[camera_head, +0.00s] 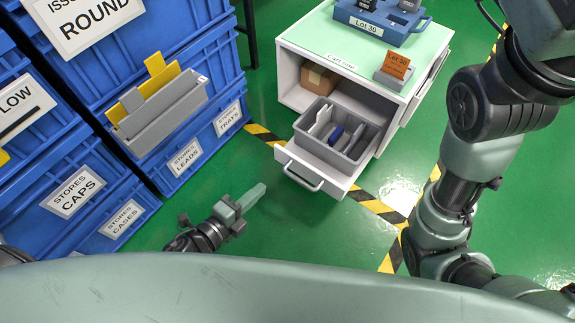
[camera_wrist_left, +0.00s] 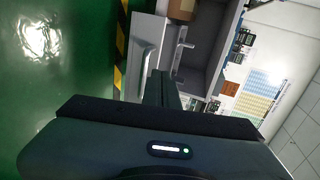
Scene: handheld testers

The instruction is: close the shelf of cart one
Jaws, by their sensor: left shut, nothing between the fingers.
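Cart one (camera_head: 292,83) is a white cart with a pale green top and a "Cart one" label. Its lower shelf, a white drawer (camera_head: 284,157), is pulled out toward me, with a grey handle (camera_head: 303,177) on its front. The drawer and handle also show in the left wrist view (camera_wrist_left: 142,68). A grey divided tray (camera_head: 305,143) with a dark blue item sits in the drawer. My left gripper (camera_head: 258,191) is shut and empty, left of the handle and apart from it; its fingers point toward the drawer in the left wrist view (camera_wrist_left: 161,85). My right gripper is out of view.
A cardboard box (camera_head: 317,78) lies inside the cart. A blue "Lot 30" tray (camera_head: 372,27) and an orange "Lot 30" card (camera_head: 396,64) stand on top. Blue labelled crates (camera_head: 150,60) fill the left side. Green floor (camera_head: 250,100) with yellow-black tape lies between.

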